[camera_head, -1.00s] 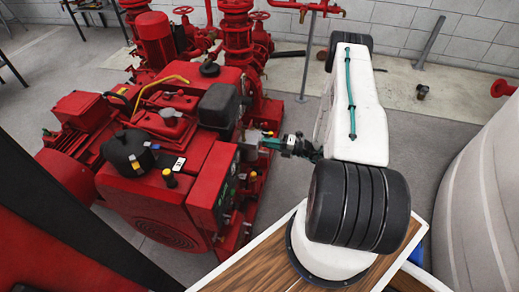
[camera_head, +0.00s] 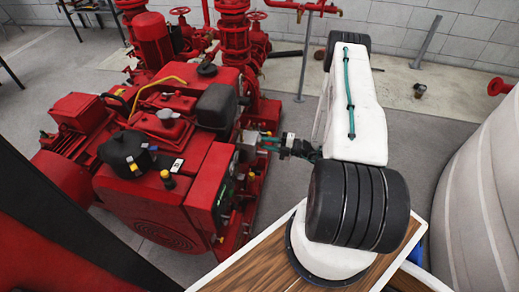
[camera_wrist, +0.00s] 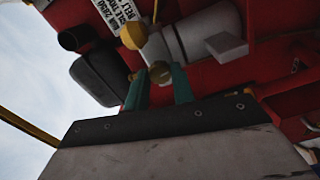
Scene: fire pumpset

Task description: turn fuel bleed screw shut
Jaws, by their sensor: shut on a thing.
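The fuel bleed screw appears to be the small, dull brass knob (camera_wrist: 160,73) in the wrist view. It sits between the tips of my gripper's two green fingers (camera_wrist: 160,90), which are shut on it. In the head view my gripper (camera_head: 265,142) reaches left to the side of the red pump engine (camera_head: 165,190), beside a grey metal housing (camera_head: 248,146). The screw cannot be made out there. How far the screw is turned cannot be told.
In the wrist view a yellow-brass knob (camera_wrist: 134,36), a grey cylindrical fitting (camera_wrist: 195,40) and a black part (camera_wrist: 100,78) crowd close around the fingers. A black box (camera_head: 217,105) stands on the engine. Grey floor (camera_head: 420,140) lies open behind my arm.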

